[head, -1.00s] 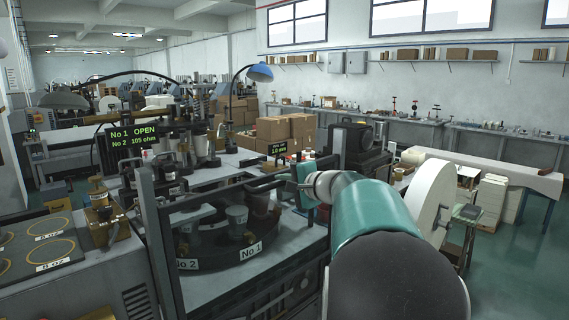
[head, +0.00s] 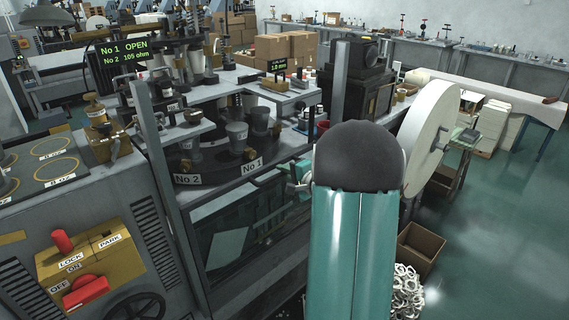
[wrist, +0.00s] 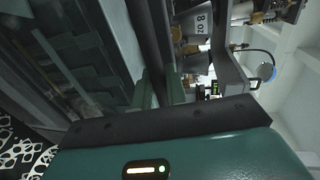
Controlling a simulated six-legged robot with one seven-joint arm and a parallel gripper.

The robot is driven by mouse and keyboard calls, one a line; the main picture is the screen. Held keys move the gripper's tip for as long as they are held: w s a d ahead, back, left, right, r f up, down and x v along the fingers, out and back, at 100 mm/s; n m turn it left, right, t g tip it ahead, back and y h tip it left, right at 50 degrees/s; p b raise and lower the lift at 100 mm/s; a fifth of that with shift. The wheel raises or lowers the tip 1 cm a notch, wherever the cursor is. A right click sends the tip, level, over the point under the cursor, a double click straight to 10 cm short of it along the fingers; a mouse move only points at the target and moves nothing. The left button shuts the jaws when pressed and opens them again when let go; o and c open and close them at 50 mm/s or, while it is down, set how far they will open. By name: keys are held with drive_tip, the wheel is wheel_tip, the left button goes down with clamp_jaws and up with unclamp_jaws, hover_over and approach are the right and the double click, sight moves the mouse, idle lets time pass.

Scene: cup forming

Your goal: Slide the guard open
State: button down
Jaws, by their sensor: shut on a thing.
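The guard is a clear panel (head: 245,235) in a dark frame at the front of the machine. Its top bar (head: 228,202) now lies below the front of the dark turntable (head: 215,172). The turntable carries grey cup moulds and the labels No 1 and No 2, and shows uncovered above the bar. My gripper (head: 291,184) is shut on the guard's bar near its right end; my arm hides part of that end. In the wrist view the teal fingers (wrist: 160,90) close around the dark bar (wrist: 150,38), with the panel at left.
A yellow switch box (head: 90,255) with red handles sits at lower left. Grey posts (head: 165,165) flank the guard opening. A large white roll (head: 430,135) stands close right of my arm. A brown box (head: 420,245) and white scrap rings (head: 406,290) lie below it.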

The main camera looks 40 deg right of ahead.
idle(0.3)
drive_tip(key=c, duration=1.5)
unclamp_jaws()
drive_tip(key=v, duration=1.3)
drive_tip(key=shift+s, duration=0.4)
